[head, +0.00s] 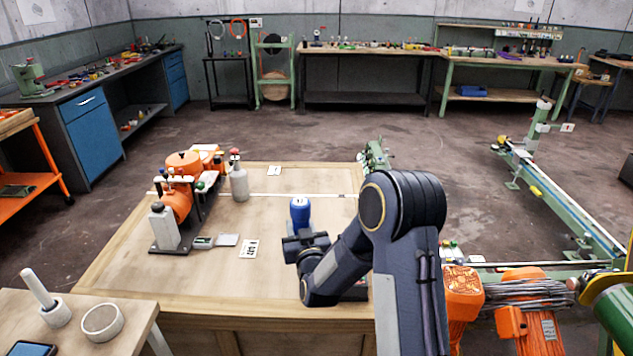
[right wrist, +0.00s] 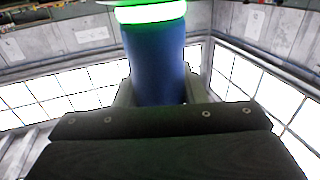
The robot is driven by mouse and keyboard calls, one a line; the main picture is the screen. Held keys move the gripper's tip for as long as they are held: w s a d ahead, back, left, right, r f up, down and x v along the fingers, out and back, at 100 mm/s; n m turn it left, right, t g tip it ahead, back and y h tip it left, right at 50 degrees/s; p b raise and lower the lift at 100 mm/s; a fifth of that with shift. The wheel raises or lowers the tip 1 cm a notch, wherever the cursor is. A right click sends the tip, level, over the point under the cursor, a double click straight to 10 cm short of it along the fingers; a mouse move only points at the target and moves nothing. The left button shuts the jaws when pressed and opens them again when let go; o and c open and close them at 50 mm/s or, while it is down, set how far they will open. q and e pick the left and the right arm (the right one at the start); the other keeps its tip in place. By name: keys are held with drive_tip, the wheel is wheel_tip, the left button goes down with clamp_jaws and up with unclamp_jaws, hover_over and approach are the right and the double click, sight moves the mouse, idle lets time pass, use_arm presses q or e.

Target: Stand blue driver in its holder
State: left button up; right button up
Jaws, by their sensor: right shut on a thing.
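The blue driver (head: 300,212) stands roughly upright above the wooden worktable, held in my right gripper (head: 302,238). In the right wrist view the driver (right wrist: 157,62) is a blue cylinder with a glowing green band near the top of the picture. The fingers of my right gripper (right wrist: 158,95) are shut on its two sides. Its lower part is hidden by the gripper. A pale round cup (head: 102,322), open at the top, sits on the small table at lower left; I cannot tell for sure that it is the holder. My left gripper is out of view.
Beside the cup, a pale rod stands in a round base (head: 55,312). An orange machine (head: 178,200), a grey bottle (head: 239,182) and a white card (head: 249,249) are on the worktable (head: 200,290). Its middle front is mostly clear.

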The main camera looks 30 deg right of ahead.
drive_tip(key=w+d+r+m+h, duration=0.1)
drive_tip(key=w+d+r+h, duration=0.1)
drive_tip(key=d+r, duration=0.4)
wheel_tip(320, 180, up, 3)
drive_tip(key=shift+w+d+r+g+p, duration=0.1)
drive_tip(key=shift+w+d+g+p, duration=0.05)
drive_tip(key=shift+w+g+p, duration=0.25)
wheel_tip(320, 180, down, 17)
drive_tip(key=b, duration=1.8)
drive_tip(key=shift+r, duration=0.15)
drive_tip(key=shift+s+f+b, duration=0.15)
drive_tip(key=shift+f+b, duration=0.05)
drive_tip(key=shift+b, duration=0.3)
